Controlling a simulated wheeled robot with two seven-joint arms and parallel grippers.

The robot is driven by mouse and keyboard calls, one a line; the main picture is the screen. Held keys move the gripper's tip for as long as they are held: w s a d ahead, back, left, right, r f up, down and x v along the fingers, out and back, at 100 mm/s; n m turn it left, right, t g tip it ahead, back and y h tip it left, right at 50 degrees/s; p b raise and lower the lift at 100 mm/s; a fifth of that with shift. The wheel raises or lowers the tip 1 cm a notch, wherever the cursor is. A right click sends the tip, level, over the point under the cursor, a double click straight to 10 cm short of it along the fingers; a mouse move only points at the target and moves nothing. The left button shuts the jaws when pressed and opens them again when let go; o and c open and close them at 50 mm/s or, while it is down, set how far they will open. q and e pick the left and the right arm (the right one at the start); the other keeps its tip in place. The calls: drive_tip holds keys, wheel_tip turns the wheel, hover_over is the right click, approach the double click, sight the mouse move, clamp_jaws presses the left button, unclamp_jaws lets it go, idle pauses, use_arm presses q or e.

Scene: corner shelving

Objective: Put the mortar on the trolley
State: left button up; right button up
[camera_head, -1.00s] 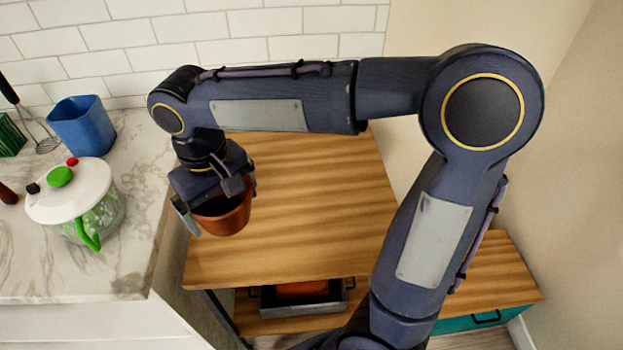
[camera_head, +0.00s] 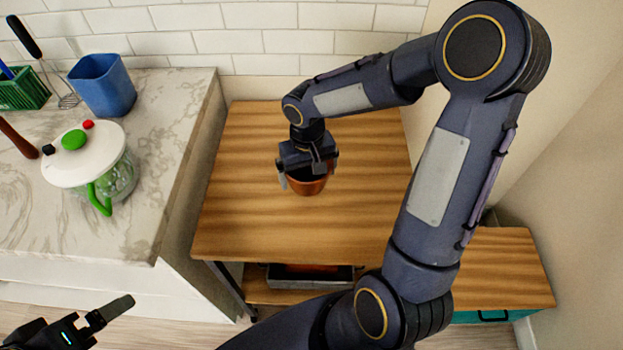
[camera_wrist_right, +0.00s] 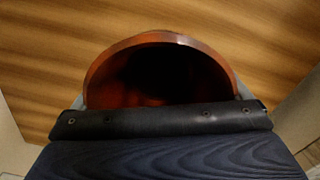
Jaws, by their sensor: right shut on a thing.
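The mortar (camera_head: 308,187) is a reddish-brown, open-topped bowl, upright at the middle of the wooden trolley top (camera_head: 250,215) in the head view. My right gripper (camera_head: 308,174) comes from above and is shut on it, with a finger at either side. I cannot tell whether its base touches the wood. The right wrist view shows the mortar's rim and dark inside (camera_wrist_right: 108,78) against the wood grain. My left gripper (camera_head: 103,322) is at the bottom left corner, away from the trolley; its jaw opening is unclear.
The marble counter (camera_head: 140,222) at left holds a blue cup (camera_head: 103,86), a white-lidded glass pot (camera_head: 90,158), a whisk and a green basket (camera_head: 24,90). A dark tray (camera_head: 310,278) lies on the trolley's lower shelf. The trolley top around the mortar is clear.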

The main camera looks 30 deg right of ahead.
sight(311, 176)
drive_tip(key=shift+d+f, duration=0.4)
drive_tip(key=shift+f, duration=0.8)
drive_tip(key=shift+d+f, duration=0.1)
drive_tip(key=shift+f, duration=0.8)
drive_tip(key=shift+f+b, duration=0.2)
drive_tip(key=shift+b, duration=0.1)
drive_tip(key=o, duration=0.8)
wheel_tip(311, 176, up, 12)
drive_tip(key=shift+r+p, duration=0.1)
drive_tip(key=shift+p, duration=0.45)
drive_tip(key=s+a+r+t+y, duration=0.2)
drive_tip(key=s, duration=0.6)
drive_tip(key=s+a+r+t+y, duration=0.1)
drive_tip(key=s+a+r+t, duration=0.1)
drive_tip(key=s, duration=0.7)
drive_tip(key=shift+r+t+y, duration=0.4)
drive_tip(key=shift+r+t, duration=0.2)
drive_tip(key=shift+t, duration=0.2)
